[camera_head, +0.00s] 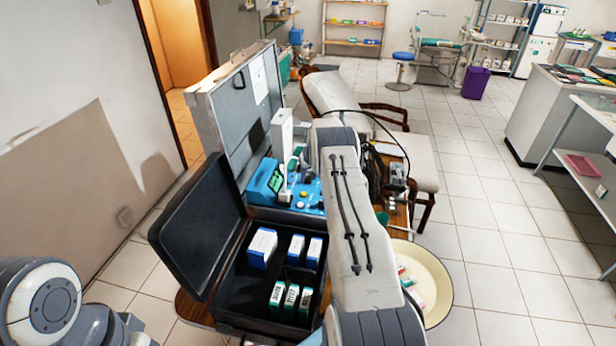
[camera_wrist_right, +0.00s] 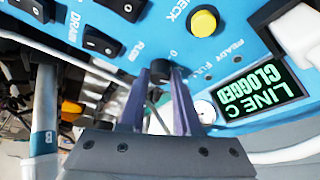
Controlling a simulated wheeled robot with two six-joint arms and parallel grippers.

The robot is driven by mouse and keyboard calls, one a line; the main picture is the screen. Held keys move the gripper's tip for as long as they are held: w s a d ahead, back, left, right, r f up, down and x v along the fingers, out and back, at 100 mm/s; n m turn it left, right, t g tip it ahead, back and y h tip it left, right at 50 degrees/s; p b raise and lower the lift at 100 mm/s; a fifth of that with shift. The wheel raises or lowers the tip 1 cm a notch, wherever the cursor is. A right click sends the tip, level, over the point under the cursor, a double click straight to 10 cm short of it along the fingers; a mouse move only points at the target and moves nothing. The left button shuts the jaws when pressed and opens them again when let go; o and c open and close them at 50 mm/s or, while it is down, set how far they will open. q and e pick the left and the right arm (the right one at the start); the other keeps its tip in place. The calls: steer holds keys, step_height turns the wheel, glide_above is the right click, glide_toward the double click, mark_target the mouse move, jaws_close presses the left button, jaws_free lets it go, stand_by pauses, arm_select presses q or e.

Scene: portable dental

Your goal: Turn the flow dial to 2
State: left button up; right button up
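The flow dial (camera_wrist_right: 161,73) is a small black knob on a blue panel (camera_wrist_right: 240,75), in the right wrist view. A "0" mark shows near it, but its pointer position is too dark to read. My right gripper (camera_wrist_right: 161,82) reaches the panel with its two dark fingers apart, one on each side of the dial. I cannot tell whether they touch it. In the head view the blue unit (camera_head: 263,183) sits in the open grey case, and my right arm covers part of it. My left arm shows only at the lower left; its gripper is out of view.
Near the dial are a yellow button (camera_wrist_right: 203,23), black rocker switches (camera_wrist_right: 103,42) and a green display (camera_wrist_right: 262,92) reading "LINE C CLOGGED". A black case (camera_head: 228,300) with boxes stands in front, and a round cream tray (camera_head: 436,283) is at right.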

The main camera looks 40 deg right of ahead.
jaws_close()
stand_by(0.4)
steer(key=shift+f+m+b, duration=0.15)
steer(key=shift+m+b, duration=0.45)
steer(key=shift+b, duration=0.35)
steer(key=m+g+h+b, duration=0.1)
steer(key=m+b, duration=0.3)
steer(key=b, duration=0.1)
steer(key=shift+w+h, duration=0.1)
steer(key=shift+h, duration=0.3)
steer(key=shift+m+g+b, duration=0.5)
steer(key=shift+m+b, duration=0.25)
steer(key=shift+m, duration=0.35)
steer(key=shift+r+m+g+b, duration=0.2)
steer(key=shift+m+g+b, duration=0.2)
steer(key=shift+m, duration=0.6)
